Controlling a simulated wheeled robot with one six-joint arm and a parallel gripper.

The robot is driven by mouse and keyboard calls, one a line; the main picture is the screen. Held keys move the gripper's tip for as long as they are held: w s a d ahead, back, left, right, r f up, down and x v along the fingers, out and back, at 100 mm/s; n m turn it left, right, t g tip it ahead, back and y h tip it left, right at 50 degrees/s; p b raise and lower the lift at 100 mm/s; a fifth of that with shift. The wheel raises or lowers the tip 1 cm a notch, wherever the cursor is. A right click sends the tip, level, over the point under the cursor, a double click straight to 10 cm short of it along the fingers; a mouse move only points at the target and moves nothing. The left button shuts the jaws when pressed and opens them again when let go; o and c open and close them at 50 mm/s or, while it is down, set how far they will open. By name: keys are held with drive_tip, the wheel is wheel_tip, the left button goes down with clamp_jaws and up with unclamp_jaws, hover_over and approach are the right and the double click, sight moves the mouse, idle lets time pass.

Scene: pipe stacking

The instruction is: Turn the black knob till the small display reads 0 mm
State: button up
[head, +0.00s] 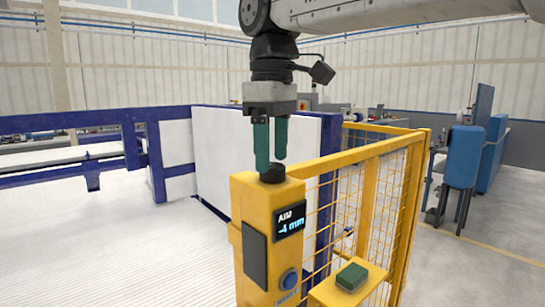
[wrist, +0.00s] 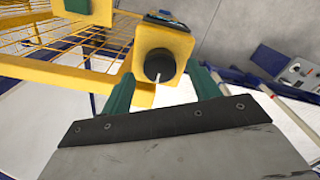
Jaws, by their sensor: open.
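The black knob (head: 272,174) sits on top of a yellow post (head: 262,200). In the wrist view the knob (wrist: 160,66) is round, with a white pointer line toward the bottom of the picture. The small display (head: 289,220) on the post reads "AIM -4 mm". My gripper (head: 270,165) points down with two green fingers, right above the knob in the head view. In the wrist view its fingers (wrist: 163,88) are apart, one on each side below the knob, and nothing is between them. I cannot tell whether a finger touches the knob.
A blue round button (head: 289,279) is on the post's front, beside a dark panel (head: 255,254). A green block (head: 351,277) rests on a yellow ledge to the right. Yellow mesh fencing (head: 375,190) runs behind the post.

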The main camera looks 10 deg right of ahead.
drive_tip(key=shift+f, duration=0.8)
drive_tip(key=c, duration=1)
drive_tip(key=shift+o, duration=0.2)
drive_tip(key=shift+m, duration=0.3)
drive_tip(key=m, duration=0.3)
drive_tip(key=shift+r+m, duration=0.1)
drive_tip(key=shift+m, duration=2)
